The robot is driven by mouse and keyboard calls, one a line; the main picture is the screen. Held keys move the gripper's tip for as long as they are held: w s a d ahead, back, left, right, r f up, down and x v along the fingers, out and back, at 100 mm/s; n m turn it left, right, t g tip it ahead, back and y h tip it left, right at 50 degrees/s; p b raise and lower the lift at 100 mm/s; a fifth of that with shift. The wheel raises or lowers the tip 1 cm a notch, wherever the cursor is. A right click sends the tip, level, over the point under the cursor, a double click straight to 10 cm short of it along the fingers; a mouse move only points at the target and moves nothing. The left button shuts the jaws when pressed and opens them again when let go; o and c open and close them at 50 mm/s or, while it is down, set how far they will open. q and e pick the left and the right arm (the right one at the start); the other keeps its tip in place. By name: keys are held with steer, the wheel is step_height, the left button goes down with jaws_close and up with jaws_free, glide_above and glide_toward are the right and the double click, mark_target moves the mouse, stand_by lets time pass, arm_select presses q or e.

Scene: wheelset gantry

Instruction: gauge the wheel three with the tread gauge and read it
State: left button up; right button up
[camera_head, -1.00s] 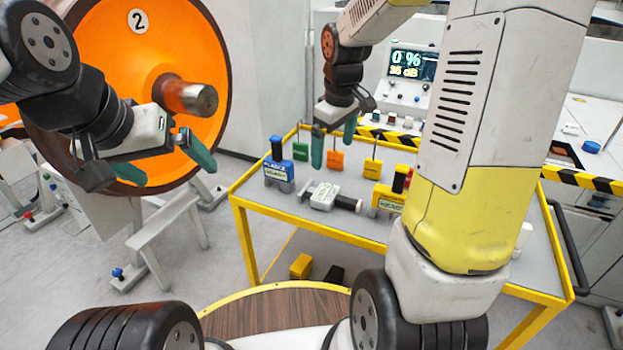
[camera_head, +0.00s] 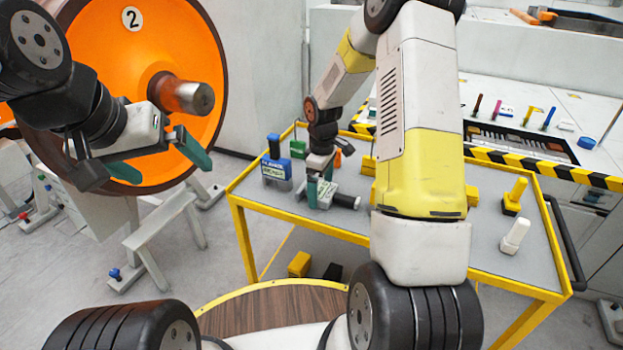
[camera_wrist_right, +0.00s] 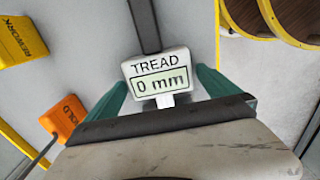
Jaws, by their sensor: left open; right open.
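The tread gauge (camera_head: 345,200) is a pale box with a black handle, lying on the grey-topped cart. In the right wrist view its face (camera_wrist_right: 158,75) reads "TREAD 0 mm". My right gripper (camera_head: 319,191) is low over the gauge, fingers pointing down. In the wrist view its open green fingers (camera_wrist_right: 160,88) stand on either side of the gauge face, with small gaps showing. My left gripper (camera_head: 160,160) is open and empty in front of an orange wheel (camera_head: 90,45) marked 2. I see no wheel marked three.
On the cart (camera_head: 480,262) stand a blue gauge block (camera_head: 276,172), a yellow peg (camera_head: 515,196) and a white peg (camera_head: 514,236). An orange HOLD block (camera_wrist_right: 63,118) and yellow REWORK block (camera_wrist_right: 20,42) show in the wrist view. A striped bench edge (camera_head: 540,170) runs behind.

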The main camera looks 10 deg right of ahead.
steer(key=shift+f, duration=0.5)
steer(key=c, duration=1.9)
steer(key=shift+r, duration=0.15)
